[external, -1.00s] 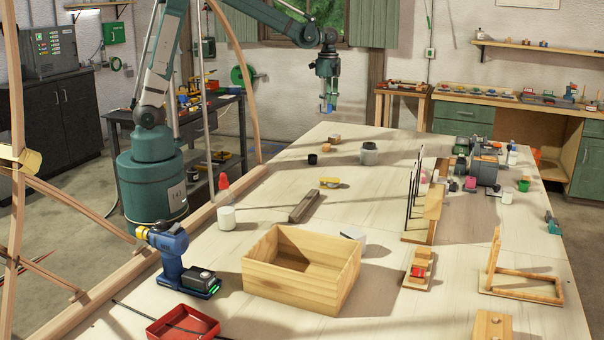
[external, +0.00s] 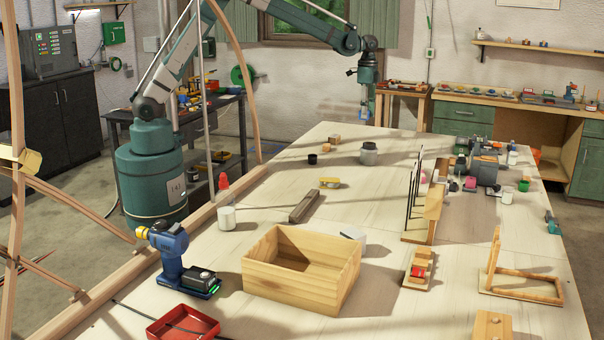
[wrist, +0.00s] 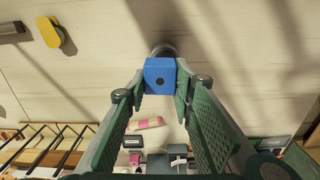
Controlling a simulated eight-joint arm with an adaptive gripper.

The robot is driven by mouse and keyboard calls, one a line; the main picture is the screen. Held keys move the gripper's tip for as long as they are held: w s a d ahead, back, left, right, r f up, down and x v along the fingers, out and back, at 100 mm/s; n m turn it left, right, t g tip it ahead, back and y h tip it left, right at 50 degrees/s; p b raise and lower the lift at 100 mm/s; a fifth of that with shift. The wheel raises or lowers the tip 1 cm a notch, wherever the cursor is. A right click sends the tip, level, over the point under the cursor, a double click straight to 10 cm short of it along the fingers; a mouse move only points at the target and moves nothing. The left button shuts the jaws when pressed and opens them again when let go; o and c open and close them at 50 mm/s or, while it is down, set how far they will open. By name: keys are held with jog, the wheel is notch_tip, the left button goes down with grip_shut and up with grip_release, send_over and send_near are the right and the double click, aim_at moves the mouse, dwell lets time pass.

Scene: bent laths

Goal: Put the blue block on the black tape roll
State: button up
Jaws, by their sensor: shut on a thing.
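My gripper (external: 366,113) is high above the far end of the workbench, near its back edge in the external view. It is shut on the blue block (wrist: 160,76), a small cube with a dark round spot on the face toward the wrist camera. The block sits between the two fingertips, clear of the bench. A small black round thing (external: 312,159) on the bench, left of my gripper in the external view, looks like the black tape roll. I cannot make it out in the wrist view.
A grey jar (external: 369,153) stands on the bench near my gripper; a dark round thing (wrist: 163,49) shows partly behind the block. A yellow tape measure (external: 329,183), a rack with upright rods (external: 424,214) and a wooden box (external: 302,270) stand nearer the camera.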

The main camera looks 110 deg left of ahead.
jog(key=shift+w+a+f+n, duration=0.1)
jog(key=shift+w+a+f, duration=0.1)
jog(key=shift+w, duration=0.3)
jog(key=shift+w+a+f+n, duration=0.1)
jog(key=shift+w+a+f, duration=0.15)
jog(key=shift+w, duration=0.2)
jog(key=shift+w+a+f+n, duration=0.1)
jog(key=shift+w+a+f, duration=0.1)
jog(key=shift+w, duration=0.3)
jog(key=shift+f, duration=0.1)
send_over(371, 144)
jog(key=shift+s+a+f+p, duration=0.1)
jog(key=shift+a+f+p, duration=0.1)
jog(key=shift+f, duration=1.3)
jog(key=shift+a+f+p, duration=0.1)
jog(key=shift+f+p, duration=0.1)
jog(key=shift+f, duration=1.3)
jog(key=shift+f, duration=1.9)
jog(key=shift+f, duration=0.15)
jog(key=o, duration=0.9)
jog(key=shift+r, duration=0.2)
